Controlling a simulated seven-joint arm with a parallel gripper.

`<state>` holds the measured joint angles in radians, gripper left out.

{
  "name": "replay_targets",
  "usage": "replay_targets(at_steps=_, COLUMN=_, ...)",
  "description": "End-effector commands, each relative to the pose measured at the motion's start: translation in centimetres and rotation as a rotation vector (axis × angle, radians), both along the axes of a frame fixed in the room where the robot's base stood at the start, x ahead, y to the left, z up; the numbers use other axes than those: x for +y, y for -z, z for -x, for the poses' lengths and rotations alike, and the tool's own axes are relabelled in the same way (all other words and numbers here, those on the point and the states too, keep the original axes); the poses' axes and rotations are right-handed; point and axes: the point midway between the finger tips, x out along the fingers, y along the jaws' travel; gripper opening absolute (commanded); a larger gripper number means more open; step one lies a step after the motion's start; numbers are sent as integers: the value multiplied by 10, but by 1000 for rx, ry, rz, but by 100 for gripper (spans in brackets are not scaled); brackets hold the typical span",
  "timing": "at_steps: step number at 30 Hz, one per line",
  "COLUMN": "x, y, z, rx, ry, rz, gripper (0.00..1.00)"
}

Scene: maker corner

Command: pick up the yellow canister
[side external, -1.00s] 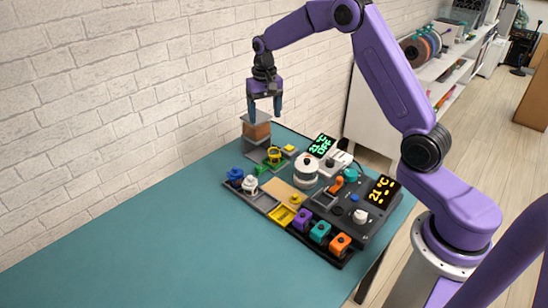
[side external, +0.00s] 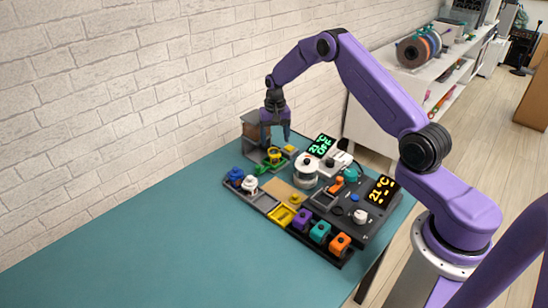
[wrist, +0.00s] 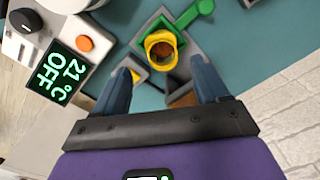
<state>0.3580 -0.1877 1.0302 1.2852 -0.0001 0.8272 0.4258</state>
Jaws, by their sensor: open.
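The yellow canister (side external: 274,154) appears to be the round yellow piece on a green base, near the back of the board by the wall. The wrist view shows the yellow canister (wrist: 161,38) from above as an open-topped yellow ring on the green part. My gripper (side external: 276,138) is open and empty, pointing down just above it. In the wrist view my gripper (wrist: 161,68) has a finger to each side, with the canister just beyond the fingertips and between their lines. My gripper does not appear to touch it.
A grey holder with a brown block (side external: 254,131) stands beside my gripper. A small yellow block (side external: 290,148), a white round device (side external: 306,172) and an OFF display (side external: 322,145) are close by. Blue and white knobs sit nearer. The teal table is clear at left.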

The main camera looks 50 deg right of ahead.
Motion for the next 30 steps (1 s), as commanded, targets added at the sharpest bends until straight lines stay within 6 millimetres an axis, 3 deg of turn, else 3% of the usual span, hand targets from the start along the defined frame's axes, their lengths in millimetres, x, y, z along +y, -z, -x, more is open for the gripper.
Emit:
replay_targets(at_steps=8, x=1, y=21, z=0, rx=0, ry=-1, rz=0, gripper=73)
replay_targets(at_steps=18, x=3, y=64, z=-1, rx=0, ry=0, rz=0, gripper=73)
replay_targets(at_steps=28, x=3, y=69, z=-2, rx=-4, ry=0, rz=1, gripper=73)
replay_targets(at_steps=29, x=3, y=69, z=-2, rx=-4, ry=0, rz=1, gripper=67)
replay_targets(at_steps=30, x=3, y=69, z=-1, rx=-4, ry=0, rz=1, gripper=54)
